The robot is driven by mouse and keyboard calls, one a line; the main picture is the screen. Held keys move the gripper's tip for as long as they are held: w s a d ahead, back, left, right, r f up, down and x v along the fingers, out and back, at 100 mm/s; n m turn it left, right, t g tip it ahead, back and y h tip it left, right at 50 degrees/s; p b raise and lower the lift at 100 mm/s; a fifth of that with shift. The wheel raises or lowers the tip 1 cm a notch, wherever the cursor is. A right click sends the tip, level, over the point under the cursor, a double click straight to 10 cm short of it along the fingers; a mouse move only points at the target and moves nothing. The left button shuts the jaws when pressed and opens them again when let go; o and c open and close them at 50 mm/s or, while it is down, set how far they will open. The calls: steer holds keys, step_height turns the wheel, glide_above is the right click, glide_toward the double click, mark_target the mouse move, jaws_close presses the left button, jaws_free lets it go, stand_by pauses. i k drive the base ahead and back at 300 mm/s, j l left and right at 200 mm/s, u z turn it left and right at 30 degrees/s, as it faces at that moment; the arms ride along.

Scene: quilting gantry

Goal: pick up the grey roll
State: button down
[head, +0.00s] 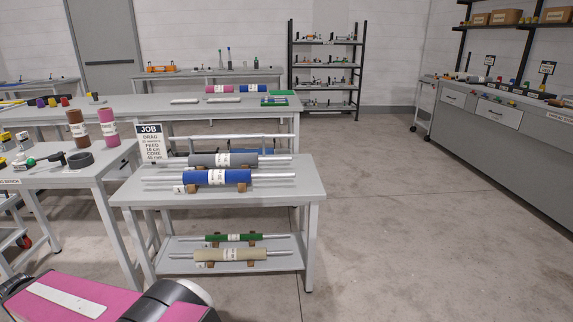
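The grey roll (207,160) lies on its side on the top of a light grey table (270,190) in the head view. It has a white label near its middle and a metal rod sticking out at both ends. It rests on small brown blocks. A blue roll (203,178) on a similar rod lies parallel and close in front of it, hiding part of the grey roll's lower side. My gripper is not in view.
A green roll (215,238) and a beige roll (212,255) lie on the table's lower shelf. A JOB sign (150,142) stands behind the table's left end. A side table (60,178) with upright brown and pink rolls is at left. The floor at right is clear.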

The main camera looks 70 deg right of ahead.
mark_target(220, 160)
steer(key=z, duration=1.9)
